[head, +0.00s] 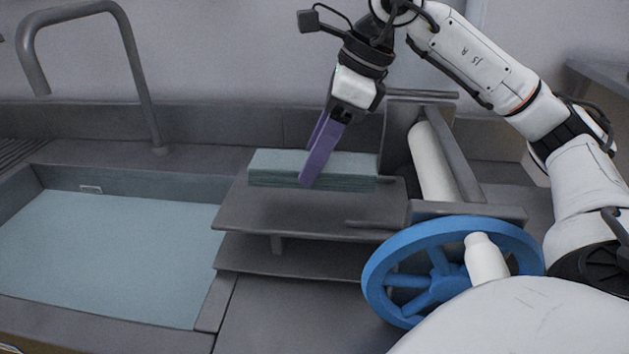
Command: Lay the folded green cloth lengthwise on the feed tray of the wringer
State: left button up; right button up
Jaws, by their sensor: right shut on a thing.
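The folded green cloth (345,166) is a flat, layered block at the back of the feed tray, its long side running left to right toward the rollers. It rests on or just above the tray; I cannot tell which. The feed tray (290,214) is a grey plate left of the wringer's white roller (433,165). My right gripper (312,172) points down with purple fingers, shut on the cloth near its middle. One finger shows in front of the cloth; the other is partly hidden behind it. My left gripper is not in view.
A blue handwheel (415,262) with a white handle (485,258) stands at the front right of the wringer. A water-filled basin (110,250) lies to the left, with a grey curved tap (135,65) behind it. A lower shelf (300,262) sits under the tray. The tray's front part is bare.

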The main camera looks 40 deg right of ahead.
jog(key=shift+w+f+b, duration=0.1)
jog(key=shift+f+b, duration=0.35)
jog(key=shift+f, duration=1.6)
jog(key=o, duration=1.2)
jog(key=shift+f, duration=0.15)
jog(key=p+v, duration=0.2)
jog(key=v, duration=1)
